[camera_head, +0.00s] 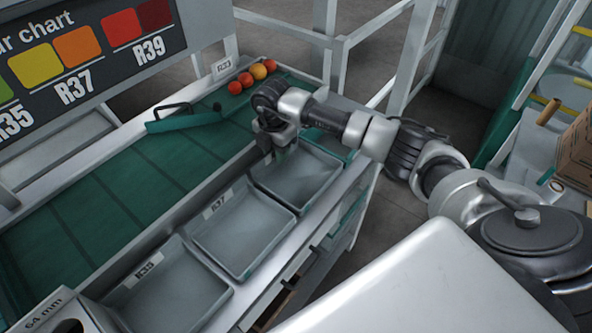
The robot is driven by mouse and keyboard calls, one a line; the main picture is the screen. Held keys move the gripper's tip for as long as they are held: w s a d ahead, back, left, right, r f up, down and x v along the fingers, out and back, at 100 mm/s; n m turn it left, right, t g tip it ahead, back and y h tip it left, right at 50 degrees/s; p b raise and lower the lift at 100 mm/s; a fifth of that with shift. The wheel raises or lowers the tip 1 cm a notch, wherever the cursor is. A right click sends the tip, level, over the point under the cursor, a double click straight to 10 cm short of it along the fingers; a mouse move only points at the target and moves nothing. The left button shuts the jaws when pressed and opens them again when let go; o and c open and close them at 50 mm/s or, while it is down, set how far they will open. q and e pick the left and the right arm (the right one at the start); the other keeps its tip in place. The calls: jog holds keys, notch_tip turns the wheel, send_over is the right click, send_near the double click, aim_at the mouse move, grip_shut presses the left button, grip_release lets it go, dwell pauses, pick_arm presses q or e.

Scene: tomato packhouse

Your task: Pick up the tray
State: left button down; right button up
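Three empty grey trays stand in a row along the front of the bench. The near one (205,300) has a label R35, the middle one (245,240) a label R37, and the far one (310,178) has no readable label. My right gripper (277,152) points down at the far tray's back-left rim, its arm reaching in from the right. Its fingertips are dark and small, and I cannot tell whether they are closed on the rim. The far tray sits level in the row. My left gripper is not in view.
A green sorting belt (120,205) runs behind the trays. A green bar with a black handle (183,119) lies across it. Several tomatoes (259,71) sit at the far end. A colour chart (85,50) stands at left, a cardboard box (577,150) at right.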

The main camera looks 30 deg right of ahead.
jog(key=shift+f, duration=0.2)
grip_shut()
jog(key=shift+r, duration=0.15)
